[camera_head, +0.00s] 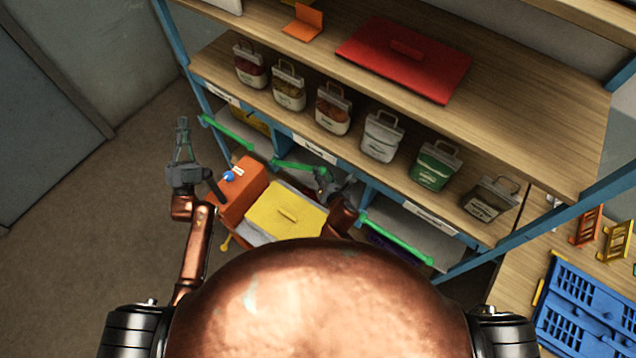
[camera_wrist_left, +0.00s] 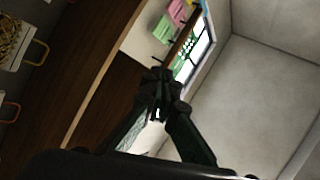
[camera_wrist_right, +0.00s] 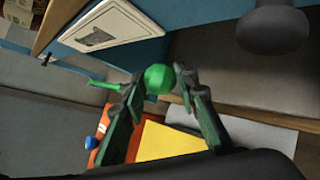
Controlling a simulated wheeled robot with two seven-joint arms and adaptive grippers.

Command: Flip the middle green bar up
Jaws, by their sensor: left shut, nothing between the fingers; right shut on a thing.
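The middle green bar (camera_head: 296,166) runs across the front of the lower shelf bay, under the blue shelf edge. My right gripper (camera_head: 326,176) is at its right end. In the right wrist view the fingers (camera_wrist_right: 160,82) are closed on the bar's round green end (camera_wrist_right: 158,77), with the rest of the bar (camera_wrist_right: 103,85) stretching left. My left gripper (camera_head: 182,124) is shut and empty, raised over the floor left of the shelf; its closed fingers (camera_wrist_left: 159,80) also show in the left wrist view.
Other green bars lie to the left (camera_head: 228,134) and right (camera_head: 395,238). An orange cart (camera_head: 240,190) with a yellow lid (camera_head: 286,212) is below. A blue crate (camera_head: 585,310) is at right.

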